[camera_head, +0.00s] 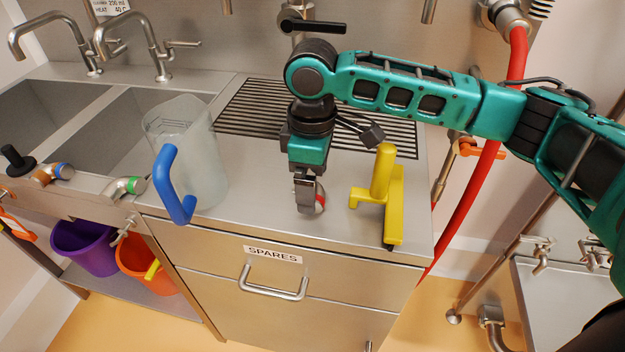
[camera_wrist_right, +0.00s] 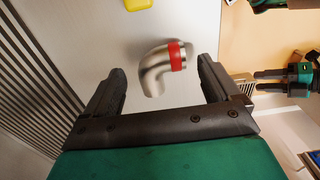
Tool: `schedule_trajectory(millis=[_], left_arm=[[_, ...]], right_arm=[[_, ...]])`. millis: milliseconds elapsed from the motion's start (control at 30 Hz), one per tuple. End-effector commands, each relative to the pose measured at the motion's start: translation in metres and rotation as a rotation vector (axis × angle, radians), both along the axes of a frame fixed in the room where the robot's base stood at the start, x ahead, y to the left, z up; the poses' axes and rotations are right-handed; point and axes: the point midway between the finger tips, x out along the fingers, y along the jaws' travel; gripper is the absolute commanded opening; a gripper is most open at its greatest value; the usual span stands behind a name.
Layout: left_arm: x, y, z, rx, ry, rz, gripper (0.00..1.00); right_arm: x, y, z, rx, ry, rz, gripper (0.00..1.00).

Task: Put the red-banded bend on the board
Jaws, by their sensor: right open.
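The red-banded bend (camera_wrist_right: 157,68) is a short, curved steel pipe with a red band near one end. It lies on the steel worktop (camera_head: 250,190). In the head view only a bit of its red band (camera_head: 320,203) shows beside my right gripper (camera_head: 308,200), which points down over it. In the right wrist view the open right gripper (camera_wrist_right: 160,90) has a finger to either side of the bend, with gaps. A ribbed draining board (camera_head: 245,110) lies behind. A green and black part at the wrist view's right seems to be my left gripper (camera_wrist_right: 272,82); its opening is unclear.
A yellow bracket-like tool (camera_head: 383,180) stands close right of the right gripper. A clear jug (camera_head: 205,165) with a blue handle stands left. Blue-banded (camera_head: 55,173) and green-banded (camera_head: 125,187) bends sit at the sink front. The worktop between jug and gripper is clear.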

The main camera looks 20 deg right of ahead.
Motion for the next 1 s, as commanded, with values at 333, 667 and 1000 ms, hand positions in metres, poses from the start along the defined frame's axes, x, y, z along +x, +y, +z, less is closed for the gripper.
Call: schedule_trajectory(millis=[333,667,1000], left_arm=[[0.000,0.000,0.012,0.000,0.000,0.000,0.47],[0.000,0.000,0.016,0.000,-0.001,0.000,0.47],[0.002,0.000,0.017,0.000,-0.005,0.000,0.47]], right_arm=[[0.001,0.001,0.075,0.002,-0.006,0.000,0.90],[0.001,0.001,0.114,0.002,-0.003,0.000,0.90],[0.001,0.001,0.115,0.001,-0.002,-0.001,0.90]])
